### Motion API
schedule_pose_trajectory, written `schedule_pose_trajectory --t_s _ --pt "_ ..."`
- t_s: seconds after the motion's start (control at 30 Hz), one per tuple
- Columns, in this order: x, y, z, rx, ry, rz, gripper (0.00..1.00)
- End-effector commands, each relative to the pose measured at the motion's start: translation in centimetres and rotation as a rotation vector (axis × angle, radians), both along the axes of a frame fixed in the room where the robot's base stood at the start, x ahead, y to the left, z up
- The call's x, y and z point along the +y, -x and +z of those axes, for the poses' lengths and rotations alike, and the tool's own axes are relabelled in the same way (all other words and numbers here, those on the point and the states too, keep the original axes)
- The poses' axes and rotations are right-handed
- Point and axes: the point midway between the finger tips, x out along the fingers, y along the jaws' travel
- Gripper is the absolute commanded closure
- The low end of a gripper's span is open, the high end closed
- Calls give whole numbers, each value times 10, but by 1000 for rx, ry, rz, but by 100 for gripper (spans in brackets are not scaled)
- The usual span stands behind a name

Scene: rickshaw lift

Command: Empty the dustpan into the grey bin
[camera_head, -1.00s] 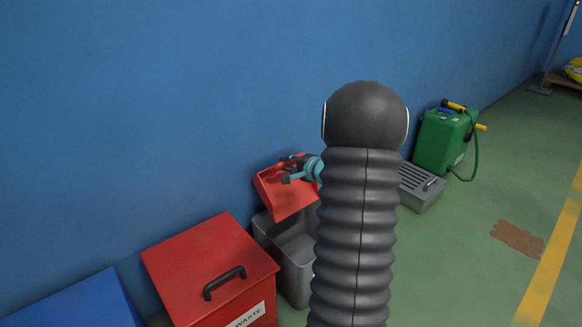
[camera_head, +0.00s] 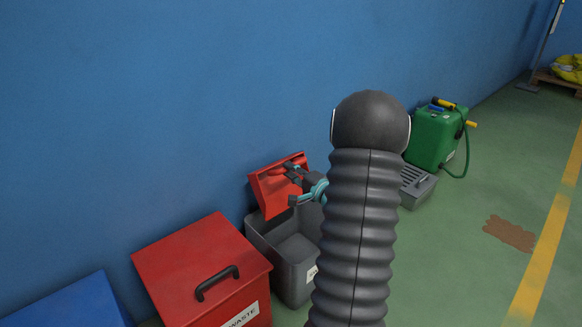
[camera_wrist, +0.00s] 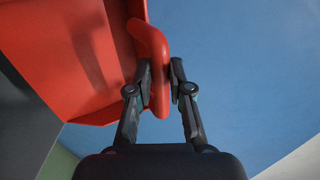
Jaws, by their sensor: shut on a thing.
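The red dustpan (camera_head: 276,187) is over the back of the open grey bin (camera_head: 288,262), tilted steeply with its lower edge toward the bin opening. My gripper (camera_head: 292,185) is at the dustpan's right side. In the wrist view my gripper (camera_wrist: 162,82) is shut on the dustpan's red handle (camera_wrist: 152,55), and the pan body (camera_wrist: 75,50) fills the upper left. The visible part of the bin's inside looks grey, with no debris I can make out. Part of the bin's right side is hidden behind my arm.
A red lidded waste bin (camera_head: 203,265) stands left of the grey bin, with a blue container (camera_head: 70,305) beyond it. To the right are a grey slotted box (camera_head: 417,185) and a green tank (camera_head: 437,137). A brown patch (camera_head: 509,233) marks the open green floor. The blue wall is close behind.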

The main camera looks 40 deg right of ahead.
Motion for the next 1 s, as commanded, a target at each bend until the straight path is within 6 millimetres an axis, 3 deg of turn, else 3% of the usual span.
schedule_pose_trajectory --t_s 0.5,1.0 --pt "-2 26 -6 -139 -11 -2 100" --pt "-2 30 -6 -159 -12 -2 100"
